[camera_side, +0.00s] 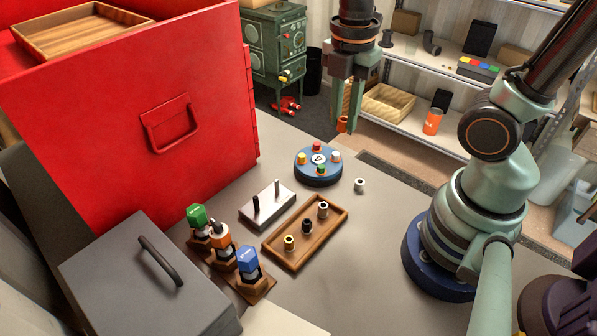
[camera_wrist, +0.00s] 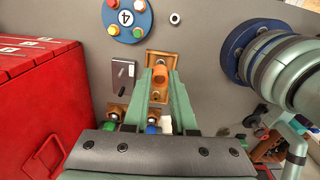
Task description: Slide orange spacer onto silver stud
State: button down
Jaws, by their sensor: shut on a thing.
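My gripper (camera_side: 343,116) is shut on the orange spacer (camera_side: 342,125), held at the fingertips high above the bench. In the wrist view the orange spacer (camera_wrist: 160,76) shows between the two green fingers. The silver stud (camera_side: 277,187) stands upright on a pale metal block (camera_side: 280,205), beside a black stud (camera_side: 256,203) on the same block. The spacer is well apart from the stud, above and to its right in the side view. The block also shows in the wrist view (camera_wrist: 121,72), left of the fingers; its studs are small there.
A wooden tray (camera_side: 276,261) with several small spacers lies beside the block. A blue button disc (camera_side: 318,178) and a loose pale ring (camera_side: 360,185) sit behind. Bottles in a wooden rack (camera_side: 258,289), a grey box (camera_side: 130,285) and a red cabinet (camera_side: 100,120) stand left.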

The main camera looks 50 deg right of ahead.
jog(key=shift+w+a+r, duration=0.25)
jog(key=shift+w+r, duration=0.15)
jog(key=shift+r, duration=0.05)
jog(key=w+a+f, duration=0.7)
jog(key=w+f, duration=0.1)
jog(key=shift+w+a, duration=0.1)
jog(key=shift+a, duration=0.25)
jog(key=shift+f, duration=2.05)
jog(key=shift+f, duration=2.05)
jog(key=c, duration=0.6)
grip_release()
jog(key=shift+c, duration=0.2)
